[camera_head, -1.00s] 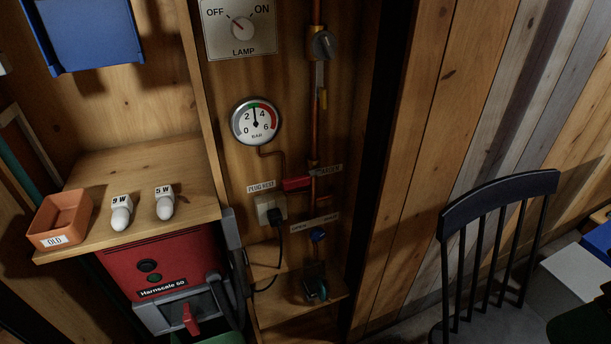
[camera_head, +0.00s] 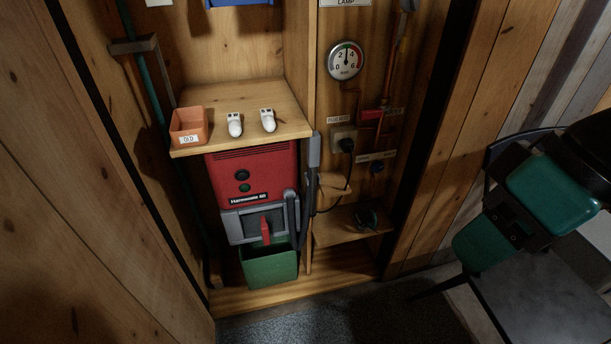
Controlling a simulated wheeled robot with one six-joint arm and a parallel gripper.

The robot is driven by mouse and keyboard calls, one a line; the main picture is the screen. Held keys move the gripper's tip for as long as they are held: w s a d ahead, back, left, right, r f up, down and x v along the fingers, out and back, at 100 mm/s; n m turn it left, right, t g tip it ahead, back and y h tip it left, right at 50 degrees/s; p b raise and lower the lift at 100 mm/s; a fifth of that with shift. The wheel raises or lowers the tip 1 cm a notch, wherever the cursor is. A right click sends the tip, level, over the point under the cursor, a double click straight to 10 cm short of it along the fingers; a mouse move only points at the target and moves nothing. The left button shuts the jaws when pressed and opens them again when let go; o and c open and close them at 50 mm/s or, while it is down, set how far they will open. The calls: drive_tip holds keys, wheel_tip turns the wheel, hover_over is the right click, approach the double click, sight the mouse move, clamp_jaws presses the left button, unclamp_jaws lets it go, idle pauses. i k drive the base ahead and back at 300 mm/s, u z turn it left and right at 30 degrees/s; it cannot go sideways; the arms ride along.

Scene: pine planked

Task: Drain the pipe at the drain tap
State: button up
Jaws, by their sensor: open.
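The copper pipe (camera_head: 399,62) runs down the back panel of the cabinet. A red handle (camera_head: 371,114) sits across it, lying roughly level, beside a small label. Teal and black parts of my arm show at the right, over the chair, well apart from the pipe. I cannot make out my gripper's jaws.
A red machine (camera_head: 251,174) with a red lever stands above a green bin (camera_head: 268,265). The shelf (camera_head: 283,101) holds an orange box (camera_head: 188,126) and two white bulbs. A socket (camera_head: 342,139) holds a black plug. A dark chair (camera_head: 545,290) stands at right. Floor in front is clear.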

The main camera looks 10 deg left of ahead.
sight(377, 166)
drive_tip(key=z, duration=0.05)
drive_tip(key=i, duration=1.35)
drive_tip(key=u, duration=0.2)
drive_tip(key=k, duration=1)
drive_tip(key=u, duration=0.55)
drive_tip(key=i, duration=0.25)
drive_tip(key=z, duration=0.05)
